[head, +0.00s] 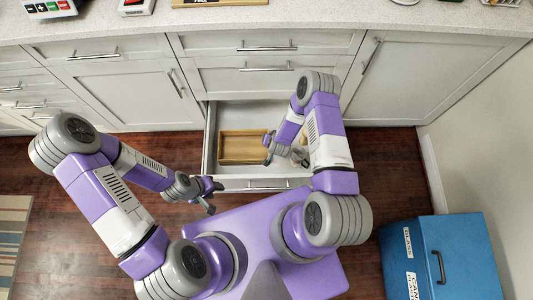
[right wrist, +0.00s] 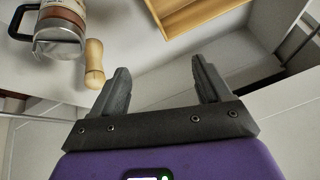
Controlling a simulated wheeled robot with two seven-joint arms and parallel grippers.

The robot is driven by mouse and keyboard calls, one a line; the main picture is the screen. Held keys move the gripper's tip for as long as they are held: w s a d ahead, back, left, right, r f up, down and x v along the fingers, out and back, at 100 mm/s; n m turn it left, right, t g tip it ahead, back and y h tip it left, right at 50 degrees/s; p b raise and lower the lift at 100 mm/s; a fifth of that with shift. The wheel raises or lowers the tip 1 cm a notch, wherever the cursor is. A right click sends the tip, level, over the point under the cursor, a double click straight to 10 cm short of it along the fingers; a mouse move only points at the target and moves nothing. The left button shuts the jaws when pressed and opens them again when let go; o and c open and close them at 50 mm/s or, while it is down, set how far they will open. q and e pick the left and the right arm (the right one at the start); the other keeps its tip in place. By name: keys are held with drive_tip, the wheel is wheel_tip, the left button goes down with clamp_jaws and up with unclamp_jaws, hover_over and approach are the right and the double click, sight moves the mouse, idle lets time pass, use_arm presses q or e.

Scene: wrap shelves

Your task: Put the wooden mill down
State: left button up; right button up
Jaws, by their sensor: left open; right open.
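The wooden mill (right wrist: 94,63) is light brown and rounded. It is in the open drawer (head: 210,135), close beside a glass jug with a metal band and dark handle (right wrist: 60,30). My left gripper (head: 213,196) is open and empty, left of the drawer front.
A wooden tray (head: 240,160) lies in the drawer's left part; its edge shows in the right wrist view (right wrist: 205,14). White cabinets and a counter (head: 310,20) stand behind. A blue bin (head: 455,225) stands at the right.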

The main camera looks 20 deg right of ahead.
drive_tip(key=s+a+r+n+g+y, duration=0.2)
drive_tip(key=s+a+r, duration=0.2)
drive_tip(key=s+r, duration=0.3)
drive_tip(key=s+a+r+n+g+y, duration=0.2)
drive_tip(key=s+a+r, duration=0.3)
drive_tip(key=s, duration=0.5)
drive_tip(key=shift+s+r+g+y, duration=0.15)
drive_tip(key=shift+r+g+y, duration=0.45)
drive_tip(key=shift+r+g, duration=0.3)
drive_tip(key=shift+r, duration=0.1)
